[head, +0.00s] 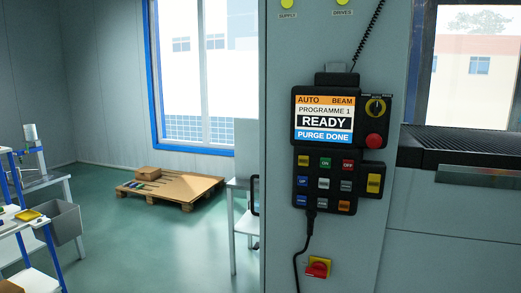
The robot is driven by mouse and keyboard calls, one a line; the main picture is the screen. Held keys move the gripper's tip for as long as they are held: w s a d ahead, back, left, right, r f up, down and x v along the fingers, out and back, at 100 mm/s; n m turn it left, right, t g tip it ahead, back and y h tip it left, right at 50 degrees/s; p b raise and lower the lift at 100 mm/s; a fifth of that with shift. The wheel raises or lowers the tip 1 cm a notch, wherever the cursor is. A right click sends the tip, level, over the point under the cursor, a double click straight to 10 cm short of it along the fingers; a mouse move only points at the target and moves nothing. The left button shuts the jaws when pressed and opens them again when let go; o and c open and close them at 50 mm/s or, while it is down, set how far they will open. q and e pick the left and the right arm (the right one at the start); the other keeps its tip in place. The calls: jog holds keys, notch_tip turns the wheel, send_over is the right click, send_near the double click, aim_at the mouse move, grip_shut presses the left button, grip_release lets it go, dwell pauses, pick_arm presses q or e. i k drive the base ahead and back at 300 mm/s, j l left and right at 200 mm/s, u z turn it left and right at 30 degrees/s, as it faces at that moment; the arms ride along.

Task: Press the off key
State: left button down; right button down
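The off key (348,164) is a red key with white lettering at the top right of the keypad on a black control pendant (313,185). A green on key (325,162) is directly to its left. The pendant hangs on a grey cabinet panel (285,130), right of the middle in the head view. Its screen (323,120) reads AUTO, BEAM, PROGRAMME 1, READY and PURGE DONE. Neither of my grippers shows in this view, and nothing covers the off key.
A large yellow key (374,183) is right of the keypad. A red-and-yellow rotary switch (318,268) is below, beside a hanging cable. A loaded pallet (170,190) lies on the floor left.

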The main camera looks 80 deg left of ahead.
aim_at(347, 164)
jog(key=k+u, duration=0.1)
jog(key=u, duration=1.85)
jog(key=i+j+z, duration=0.15)
jog(key=j, duration=0.2)
jog(key=i+j+z, duration=0.2)
jog(key=j, duration=0.15)
jog(key=j+z, duration=0.15)
jog(key=j, duration=0.25)
jog(key=i+j+z, duration=0.2)
jog(key=j, duration=0.2)
jog(key=k, duration=0.05)
